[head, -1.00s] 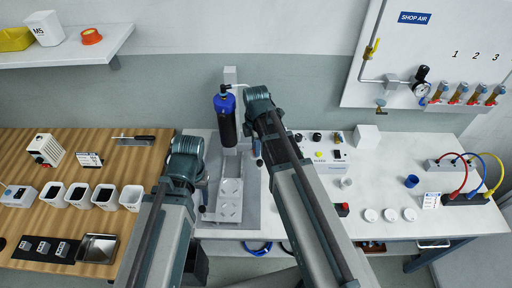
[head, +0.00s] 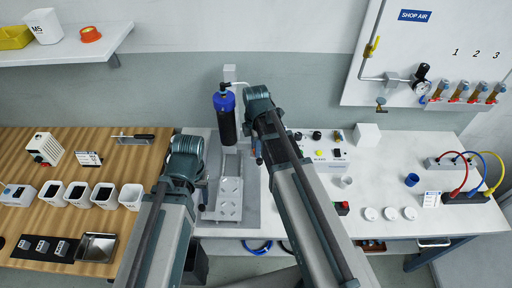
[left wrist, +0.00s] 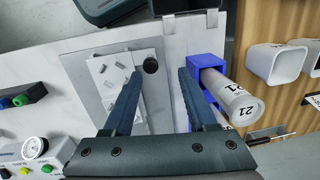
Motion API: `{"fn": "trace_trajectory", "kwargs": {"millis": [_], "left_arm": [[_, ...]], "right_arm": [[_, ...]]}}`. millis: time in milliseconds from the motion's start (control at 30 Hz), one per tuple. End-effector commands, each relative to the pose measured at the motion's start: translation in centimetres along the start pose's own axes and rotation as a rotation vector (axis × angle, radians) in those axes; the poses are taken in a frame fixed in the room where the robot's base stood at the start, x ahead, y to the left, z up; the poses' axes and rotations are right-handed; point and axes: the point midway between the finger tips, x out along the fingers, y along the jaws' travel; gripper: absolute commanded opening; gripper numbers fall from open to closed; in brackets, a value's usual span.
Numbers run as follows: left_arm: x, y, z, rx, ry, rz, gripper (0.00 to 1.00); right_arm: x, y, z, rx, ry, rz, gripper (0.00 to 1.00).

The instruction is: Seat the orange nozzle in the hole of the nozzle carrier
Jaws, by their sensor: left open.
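An orange round piece (head: 90,34) sits on the wall shelf at the upper left; I cannot tell whether it is the nozzle. I cannot make out the carrier's hole. A light plate (head: 229,190) with several small pieces lies on the bench between my arms. It also shows in the left wrist view (left wrist: 112,92). My left gripper (left wrist: 160,73) is open, with nothing clearly held between its fingers. A black round knob (left wrist: 151,65) shows near its left fingertip. My right gripper (head: 258,152) is beyond the plate's right side; its jaws are too small to read.
A dark cylinder with a blue top (head: 225,120) stands behind the plate. A blue holder with a grey cylinder (left wrist: 238,98) is close beside the left gripper's right finger. White open bins (head: 104,195) stand on the wooden bench at left. The white bench right of my right arm has free room.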

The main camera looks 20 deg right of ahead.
Motion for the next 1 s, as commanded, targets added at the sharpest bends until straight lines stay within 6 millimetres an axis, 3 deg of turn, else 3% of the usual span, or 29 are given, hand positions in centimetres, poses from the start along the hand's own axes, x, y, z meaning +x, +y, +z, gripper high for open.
{"fn": "trace_trajectory", "kwargs": {"millis": [267,1000], "left_arm": [[-2.5,-0.2,0.1,0.000,0.000,0.000,0.58],[-12.9,-1.2,0.8,0.002,0.000,0.000,0.58]], "right_arm": [[-2.5,0.5,0.1,0.001,-0.003,0.010,0.58],[-13.0,-0.1,0.0,0.000,0.000,0.001,0.58]]}}
